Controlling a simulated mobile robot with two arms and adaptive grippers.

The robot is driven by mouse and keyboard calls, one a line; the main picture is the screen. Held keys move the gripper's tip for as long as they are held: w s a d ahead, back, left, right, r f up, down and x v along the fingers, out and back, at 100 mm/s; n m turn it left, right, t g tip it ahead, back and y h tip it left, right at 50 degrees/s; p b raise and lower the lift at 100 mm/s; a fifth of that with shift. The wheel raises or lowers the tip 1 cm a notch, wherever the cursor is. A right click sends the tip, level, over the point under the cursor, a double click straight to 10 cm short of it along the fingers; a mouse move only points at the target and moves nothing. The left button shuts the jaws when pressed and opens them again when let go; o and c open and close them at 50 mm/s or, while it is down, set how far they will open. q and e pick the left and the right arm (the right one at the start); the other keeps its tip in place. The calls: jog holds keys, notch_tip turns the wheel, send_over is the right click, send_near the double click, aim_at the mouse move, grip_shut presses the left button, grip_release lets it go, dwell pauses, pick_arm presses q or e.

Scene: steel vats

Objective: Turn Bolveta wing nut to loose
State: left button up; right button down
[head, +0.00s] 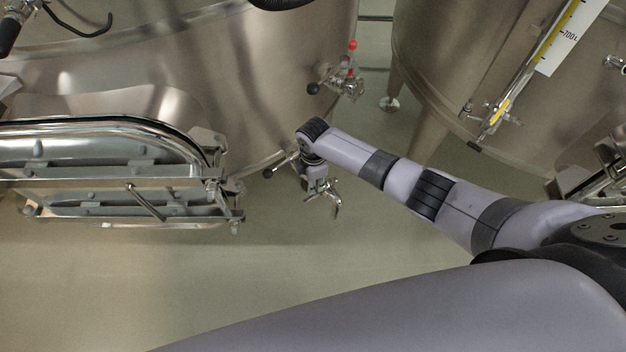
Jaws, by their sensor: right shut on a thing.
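My right gripper (321,191) hangs at the end of my right arm, by the lower edge of the left steel vat (270,70). It is shut on a small metal part, largely hidden by the fingers and wrist; I cannot tell its shape. A short rod with a black knob (268,173) sticks out left of the gripper. The steel hatch (100,185), with a thin bar handle (146,203) on its front, lies to the left, apart from the gripper. I cannot make out a wing nut for certain. My left gripper is out of view.
A valve with a red knob (352,45) and black-knobbed lever (313,88) sits on the left vat above my wrist. A second vat (440,70) with a yellow level gauge (498,110) stands at the right. Bare floor (260,270) lies below the gripper.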

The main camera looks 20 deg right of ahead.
jog(key=shift+s+f, duration=0.35)
jog(key=shift+s, duration=0.4)
jog(key=c, duration=1.8)
grip_release()
jog(key=o, duration=0.3)
jog(key=shift+s+r, duration=0.15)
jog(key=shift+s, duration=0.1)
jog(key=o, duration=0.7)
jog(key=shift+w+d+r, duration=0.1)
jog(key=shift+w+r, duration=0.05)
jog(key=shift+w, duration=0.1)
jog(key=shift+w+r, duration=0.1)
jog(key=shift+r, duration=0.25)
notch_tip(320, 180, up, 11)
jog(key=shift+r, duration=0.2)
